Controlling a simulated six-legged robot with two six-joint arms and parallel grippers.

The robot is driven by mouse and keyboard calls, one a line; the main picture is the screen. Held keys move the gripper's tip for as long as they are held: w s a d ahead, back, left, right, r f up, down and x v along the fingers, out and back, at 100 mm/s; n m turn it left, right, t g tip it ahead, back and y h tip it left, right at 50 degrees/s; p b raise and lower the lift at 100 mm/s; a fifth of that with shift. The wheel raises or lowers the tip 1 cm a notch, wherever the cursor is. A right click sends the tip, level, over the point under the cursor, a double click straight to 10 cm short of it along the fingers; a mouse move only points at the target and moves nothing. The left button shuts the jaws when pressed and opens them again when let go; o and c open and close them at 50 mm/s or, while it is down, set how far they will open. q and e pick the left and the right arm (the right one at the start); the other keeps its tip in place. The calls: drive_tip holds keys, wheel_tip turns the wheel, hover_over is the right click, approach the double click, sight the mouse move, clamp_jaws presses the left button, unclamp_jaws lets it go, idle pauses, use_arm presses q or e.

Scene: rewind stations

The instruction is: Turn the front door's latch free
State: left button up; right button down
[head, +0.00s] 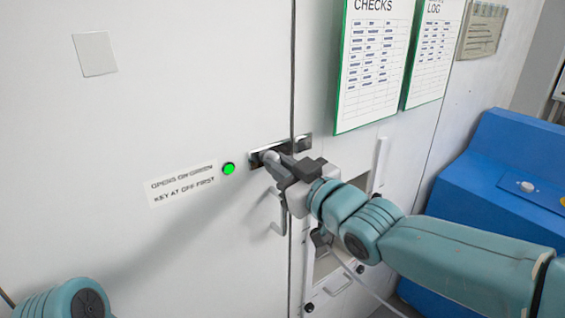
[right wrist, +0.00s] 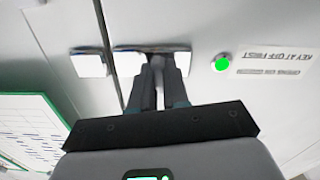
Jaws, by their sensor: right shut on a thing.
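The front door (head: 130,110) is a flat white panel, flush along the seam to its right. Its latch (head: 257,157) is a small metal piece on a dark plate near that seam, with a metal keeper (head: 304,143) across the seam. My right gripper (head: 270,158) is shut on the latch, and its fingers hide much of it. In the right wrist view the two fingers (right wrist: 158,68) close together against the latch plate (right wrist: 127,62). Whether the latch is turned is hard to tell. My left gripper is out of view; only part of that arm shows at lower left.
A lit green lamp (head: 228,168) sits left of the latch, beside a label (head: 181,184) reading "opens on green, key at off first". A grey handle (head: 279,212) is below the latch. Charts (head: 374,60) hang at upper right. A blue cabinet (head: 490,185) stands at right.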

drive_tip(key=shift+r+m, duration=0.5)
drive_tip(key=shift+m, duration=0.6)
drive_tip(key=c, duration=1.1)
unclamp_jaws()
drive_tip(key=shift+a+f, duration=0.1)
drive_tip(key=shift+f, duration=0.1)
drive_tip(key=v, duration=1.6)
drive_tip(key=shift+s+b, duration=0.1)
drive_tip(key=shift+b, duration=0.25)
